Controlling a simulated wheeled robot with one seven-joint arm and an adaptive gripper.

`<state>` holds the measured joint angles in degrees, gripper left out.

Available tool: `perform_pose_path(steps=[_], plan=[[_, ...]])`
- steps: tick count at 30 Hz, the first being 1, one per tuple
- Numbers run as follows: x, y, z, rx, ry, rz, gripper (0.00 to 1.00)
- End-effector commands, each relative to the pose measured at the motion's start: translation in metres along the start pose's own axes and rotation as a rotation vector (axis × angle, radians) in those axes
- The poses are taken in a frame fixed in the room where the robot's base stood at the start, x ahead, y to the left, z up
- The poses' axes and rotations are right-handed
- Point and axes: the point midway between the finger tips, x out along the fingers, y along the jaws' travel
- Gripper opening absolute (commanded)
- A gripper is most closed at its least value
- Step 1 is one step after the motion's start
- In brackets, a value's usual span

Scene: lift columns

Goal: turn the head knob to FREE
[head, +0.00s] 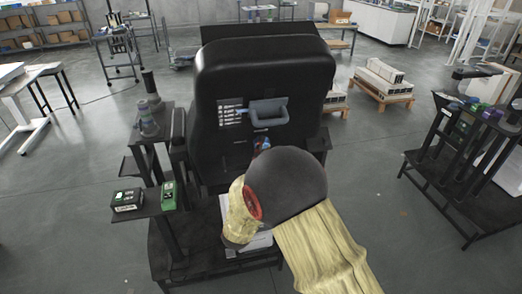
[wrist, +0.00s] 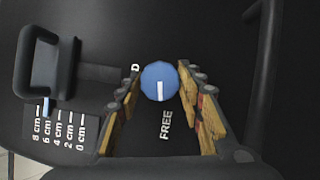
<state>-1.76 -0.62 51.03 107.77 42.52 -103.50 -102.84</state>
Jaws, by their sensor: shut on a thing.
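The head knob (wrist: 160,78) is a round blue knob with a white line on its face, on a black panel in the wrist view. The white line points down in the picture, toward the white word FREE (wrist: 166,125). Part of another label, ending in D (wrist: 135,68), shows at the knob's upper left; the rest is hidden. My gripper (wrist: 160,82) is shut on the knob, with a finger at its left and right. In the head view, my arm hides most of the gripper and the knob cannot be made out clearly.
A grey handle (head: 268,112) juts from the black column housing (head: 265,70), next to a centimetre scale (wrist: 60,125). In the wrist view, a dark bar (wrist: 265,70) runs along the right. A side shelf (head: 140,212) holds black and green boxes. Open floor lies on both sides.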

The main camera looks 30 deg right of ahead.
Motion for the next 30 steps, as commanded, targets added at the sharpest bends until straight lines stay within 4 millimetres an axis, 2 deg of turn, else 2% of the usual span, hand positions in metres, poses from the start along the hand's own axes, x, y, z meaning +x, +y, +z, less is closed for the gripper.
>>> perform_pose_path(steps=[12, 27, 28, 30], plan=[[0.0001, -0.0014, -0.0009, -0.141, 0.002, 0.072, 0.12], [0.0003, -0.0009, -0.0009, -0.154, 0.002, 0.08, 0.12], [0.0003, -0.0009, -0.0009, -0.154, 0.002, 0.08, 0.39], [0.0003, -0.0009, -0.0008, -0.154, 0.002, 0.08, 0.43]])
